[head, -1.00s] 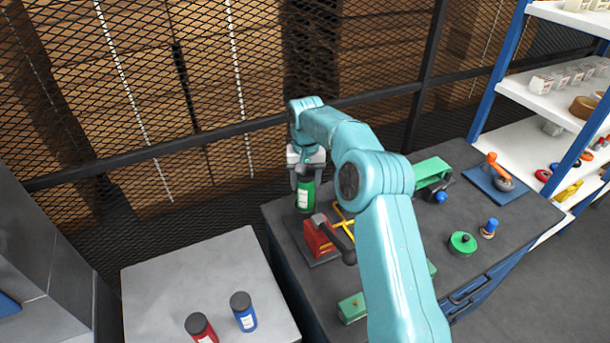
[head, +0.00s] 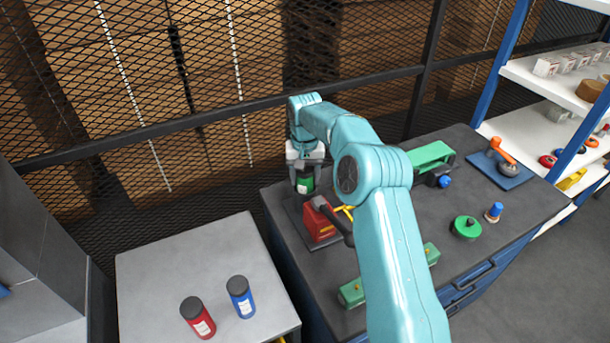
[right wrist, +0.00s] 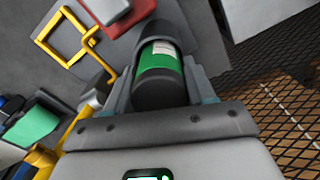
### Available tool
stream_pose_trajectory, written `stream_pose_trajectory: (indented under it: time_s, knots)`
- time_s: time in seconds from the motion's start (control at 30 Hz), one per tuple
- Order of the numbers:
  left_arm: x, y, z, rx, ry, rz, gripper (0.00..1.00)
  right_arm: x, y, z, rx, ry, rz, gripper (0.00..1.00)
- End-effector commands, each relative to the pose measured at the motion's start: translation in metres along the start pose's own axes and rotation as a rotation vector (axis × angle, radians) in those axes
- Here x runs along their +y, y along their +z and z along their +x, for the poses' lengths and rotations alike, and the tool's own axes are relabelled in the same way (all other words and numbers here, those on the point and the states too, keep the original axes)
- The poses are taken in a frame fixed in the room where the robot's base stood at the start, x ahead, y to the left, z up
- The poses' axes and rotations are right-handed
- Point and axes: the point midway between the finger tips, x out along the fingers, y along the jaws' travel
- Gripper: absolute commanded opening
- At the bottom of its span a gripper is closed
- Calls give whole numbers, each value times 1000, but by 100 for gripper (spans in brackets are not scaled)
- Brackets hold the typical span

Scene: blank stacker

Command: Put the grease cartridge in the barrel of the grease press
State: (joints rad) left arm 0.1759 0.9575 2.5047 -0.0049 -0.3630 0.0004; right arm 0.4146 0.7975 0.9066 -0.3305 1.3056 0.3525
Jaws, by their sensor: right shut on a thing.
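My right gripper (head: 306,176) is shut on a green grease cartridge (head: 305,185) with dark ends and a pale label. It holds the cartridge about upright at the bench's back left corner, beside the red body of the grease press (head: 319,222). In the right wrist view the cartridge (right wrist: 158,66) lies between both fingers, and the press's yellow frame (right wrist: 62,38) shows at upper left. The cartridge's lower end is hidden in the head view. I cannot tell whether it is inside the barrel. My left gripper is not in view.
A red bottle (head: 198,318) and a blue bottle (head: 241,297) stand on the grey table (head: 185,262) at left. The dark bench (head: 405,232) also bears a green clamp-like tool (head: 430,157) and a green round piece (head: 466,228). A mesh fence (head: 225,120) runs behind.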

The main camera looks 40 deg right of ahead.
Motion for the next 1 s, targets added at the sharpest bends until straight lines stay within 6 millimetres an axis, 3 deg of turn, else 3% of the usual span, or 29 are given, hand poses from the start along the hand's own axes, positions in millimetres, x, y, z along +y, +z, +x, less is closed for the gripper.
stream_pose_trajectory:
  time_s: [0.5,0.53,0.6,0.63,1.0]
  knots:
    - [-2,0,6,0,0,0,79,0,0,10,2,0,0,4]
    - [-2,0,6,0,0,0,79,0,0,10,2,0,0,57]
    - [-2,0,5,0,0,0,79,0,0,9,2,0,0,80]
    - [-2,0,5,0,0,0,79,0,0,10,1,0,0,84]
    - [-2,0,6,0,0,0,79,0,0,4,1,0,0,84]
